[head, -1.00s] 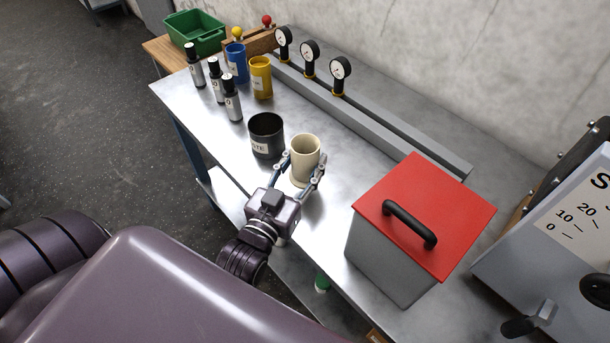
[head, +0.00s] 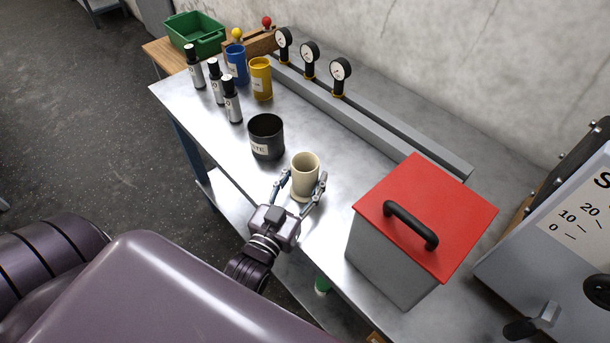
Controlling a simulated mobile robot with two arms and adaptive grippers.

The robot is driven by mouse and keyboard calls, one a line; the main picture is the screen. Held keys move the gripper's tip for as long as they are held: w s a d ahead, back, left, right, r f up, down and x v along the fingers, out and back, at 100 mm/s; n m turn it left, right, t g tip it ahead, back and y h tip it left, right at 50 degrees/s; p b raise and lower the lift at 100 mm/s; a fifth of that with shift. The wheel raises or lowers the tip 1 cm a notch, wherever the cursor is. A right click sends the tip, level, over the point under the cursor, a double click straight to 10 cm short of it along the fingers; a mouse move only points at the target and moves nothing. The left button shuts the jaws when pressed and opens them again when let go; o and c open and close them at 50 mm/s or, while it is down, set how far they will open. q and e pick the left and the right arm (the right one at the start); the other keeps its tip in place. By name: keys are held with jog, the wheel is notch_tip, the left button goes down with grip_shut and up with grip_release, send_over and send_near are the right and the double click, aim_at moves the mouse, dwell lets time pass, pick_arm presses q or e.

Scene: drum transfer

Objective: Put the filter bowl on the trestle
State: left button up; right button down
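A cream cup-shaped vessel (head: 305,180), which looks like the filter bowl, is upright over the front part of the steel bench (head: 215,145). My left gripper (head: 303,173) has one finger on each side of it and is shut on it. I cannot tell whether its base touches the bench. A wooden-topped stand (head: 160,52) shows at the far left end, under a green crate; I cannot tell whether it is the trestle. My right gripper is not in view.
A black pot (head: 266,137) stands close behind the bowl to the left. A grey box with a red lid (head: 425,205) stands to the right. Small bottles (head: 231,99), blue and yellow cups (head: 260,78) and a gauge rail (head: 350,115) are farther back. The green crate (head: 195,33) is far left.

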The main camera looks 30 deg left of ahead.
pick_arm(q)
jog(key=shift+o, duration=0.8)
jog(key=shift+r, duration=0.15)
jog(key=s, duration=0.3)
jog(key=s+b, duration=0.1)
jog(key=s, duration=0.7)
jog(key=shift+d, duration=0.35)
jog(key=shift+s, duration=0.5)
